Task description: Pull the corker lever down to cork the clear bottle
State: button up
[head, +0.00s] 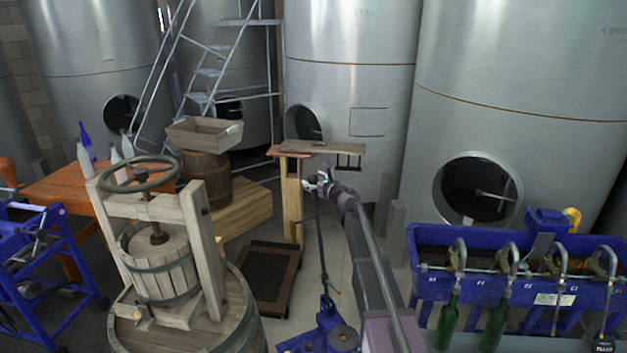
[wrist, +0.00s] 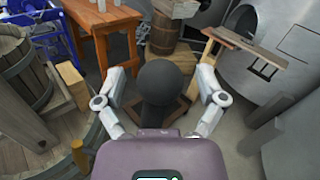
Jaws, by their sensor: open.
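My gripper (head: 320,184) is open at the top of the corker lever (head: 321,240), a thin dark rod rising from the blue corker (head: 318,338) at the bottom middle of the head view. In the wrist view, the lever's round dark knob (wrist: 166,82) sits between the two spread fingers of my gripper (wrist: 161,92). Gaps show on both sides of the knob, and its depth relative to the fingertips is hard to judge. The lever stands nearly upright. The corker's lower part is cut off by the frame edge. I cannot make out a clear bottle in the corker.
A wooden press (head: 160,262) on a barrel stands left. An orange table (head: 58,190) holds several bottles. A small wooden stand (head: 292,205) is behind the lever. A blue filler (head: 425,281) with green bottles is right. Steel tanks (head: 350,50) line the back.

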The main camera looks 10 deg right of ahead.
grip_shut()
jog(key=shift+s, duration=0.1)
